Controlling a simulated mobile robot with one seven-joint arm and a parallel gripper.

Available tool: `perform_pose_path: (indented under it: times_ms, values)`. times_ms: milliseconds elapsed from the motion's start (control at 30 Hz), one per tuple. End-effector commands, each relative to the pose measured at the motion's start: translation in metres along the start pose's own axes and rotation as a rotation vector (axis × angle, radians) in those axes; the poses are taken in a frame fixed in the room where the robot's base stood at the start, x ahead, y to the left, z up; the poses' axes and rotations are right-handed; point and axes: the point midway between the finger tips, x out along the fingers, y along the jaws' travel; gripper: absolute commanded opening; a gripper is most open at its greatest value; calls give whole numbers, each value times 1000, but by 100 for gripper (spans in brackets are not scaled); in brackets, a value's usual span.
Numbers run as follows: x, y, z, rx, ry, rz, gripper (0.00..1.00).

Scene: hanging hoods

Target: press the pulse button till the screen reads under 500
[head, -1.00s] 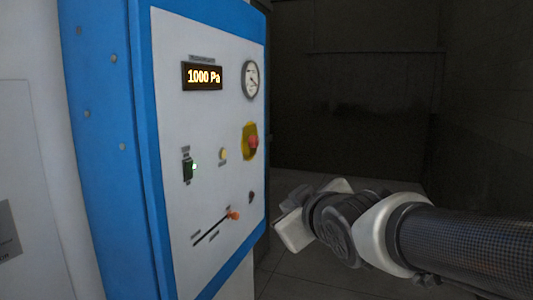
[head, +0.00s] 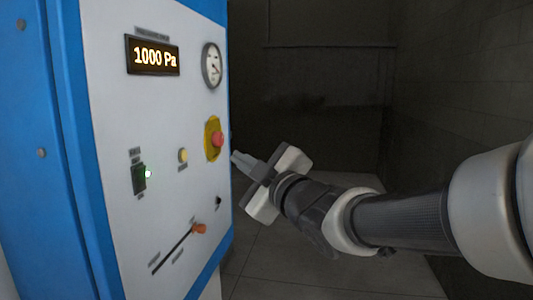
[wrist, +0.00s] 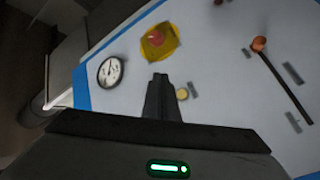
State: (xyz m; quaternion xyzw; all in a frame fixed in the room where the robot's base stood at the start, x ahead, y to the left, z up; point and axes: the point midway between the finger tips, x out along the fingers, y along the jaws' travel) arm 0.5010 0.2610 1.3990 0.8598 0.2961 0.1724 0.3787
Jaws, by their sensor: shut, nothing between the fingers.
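The screen (head: 153,56) on the control panel reads 1000 Pa in orange digits. A small round yellowish button (head: 183,155) sits below it with a small label under it; I take it for the pulse button, though the label is unreadable. The button also shows in the wrist view (wrist: 182,94), just right of my fingertips. My gripper (head: 236,157) is shut and empty, its fingers pointing toward the panel near its right edge in the head view. In the wrist view my closed fingers (wrist: 161,80) are seen over the panel; contact cannot be told.
A red mushroom knob (head: 217,139) on a yellow plate lies close to my fingertips. The panel also has a round gauge (head: 212,66), a green-lit switch (head: 139,179) and an orange-knobbed slider (head: 199,228). Dark open floor lies right of the cabinet.

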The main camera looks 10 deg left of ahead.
Motion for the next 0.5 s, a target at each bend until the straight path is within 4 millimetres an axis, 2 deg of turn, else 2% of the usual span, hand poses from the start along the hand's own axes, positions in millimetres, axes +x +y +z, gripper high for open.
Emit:
perform_pose_path:
  times_ms: [267, 500]
  values:
    - [6, -5, -5, 0, 1, 0, 0]
    - [29, -21, -22, 1, 1, -1, 0]
